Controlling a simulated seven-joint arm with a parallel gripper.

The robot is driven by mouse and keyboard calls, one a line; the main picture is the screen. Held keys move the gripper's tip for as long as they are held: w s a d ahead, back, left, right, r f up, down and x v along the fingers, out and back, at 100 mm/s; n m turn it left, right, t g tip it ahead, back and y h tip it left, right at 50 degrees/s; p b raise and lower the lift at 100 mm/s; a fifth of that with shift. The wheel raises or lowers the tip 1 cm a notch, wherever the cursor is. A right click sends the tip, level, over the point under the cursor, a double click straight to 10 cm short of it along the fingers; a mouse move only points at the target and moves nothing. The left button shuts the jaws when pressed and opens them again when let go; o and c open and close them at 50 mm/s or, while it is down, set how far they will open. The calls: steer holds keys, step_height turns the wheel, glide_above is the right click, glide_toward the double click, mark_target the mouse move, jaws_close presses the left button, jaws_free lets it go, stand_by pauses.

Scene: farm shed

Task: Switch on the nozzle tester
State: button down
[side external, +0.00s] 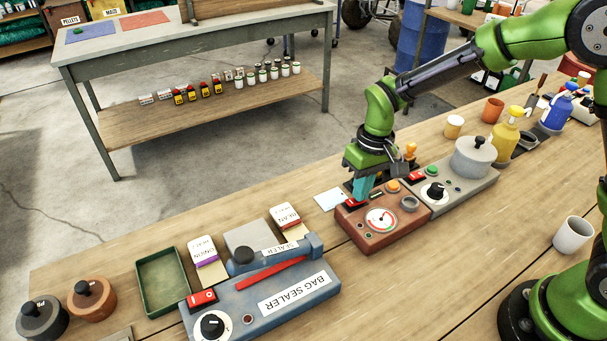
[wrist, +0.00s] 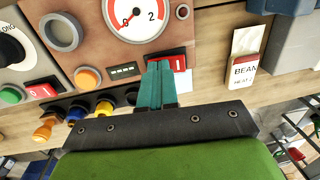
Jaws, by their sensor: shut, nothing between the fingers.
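The nozzle tester appears to be the red-brown box (side external: 410,222) with a round dial gauge (side external: 381,219) on the worktable. Its red rocker switch (side external: 353,202) is at the box's far left corner; the switch also shows in the wrist view (wrist: 180,61), partly hidden by my fingers. An orange button (wrist: 88,77) and a small dark display (wrist: 123,71) are beside it. My gripper (side external: 359,196) is shut and empty, pointing down at the switch. Its teal fingertips (wrist: 159,66) overlap the switch in the wrist view; I cannot tell whether they touch it.
Right of the box stands a grey unit (side external: 455,195) with its own red switch, black knob and a lidded pot (side external: 474,157). A blue bag sealer (side external: 262,296) is at the left. A bean packet (wrist: 246,70) lies near. A white cup (side external: 573,235) stands front right.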

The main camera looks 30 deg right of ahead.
step_height(320, 180, up, 14)
steer(key=d, duration=0.1)
steer(key=shift+d, duration=0.15)
steer(key=shift+w+f, duration=0.1)
steer(key=shift+y, duration=0.5)
steer(key=a+f, duration=0.1)
steer(key=f, duration=0.3)
steer(key=a+f, duration=0.1)
steer(key=f, duration=0.4)
steer(key=a+f, duration=0.1)
steer(key=f, duration=0.3)
steer(key=shift+f, duration=0.3)
steer(key=shift+a+f+h, duration=0.3)
steer(key=shift+f+h, duration=0.1)
steer(key=shift+h, duration=0.1)
steer(key=shift+d+f, duration=0.1)
steer(key=shift+d, duration=0.2)
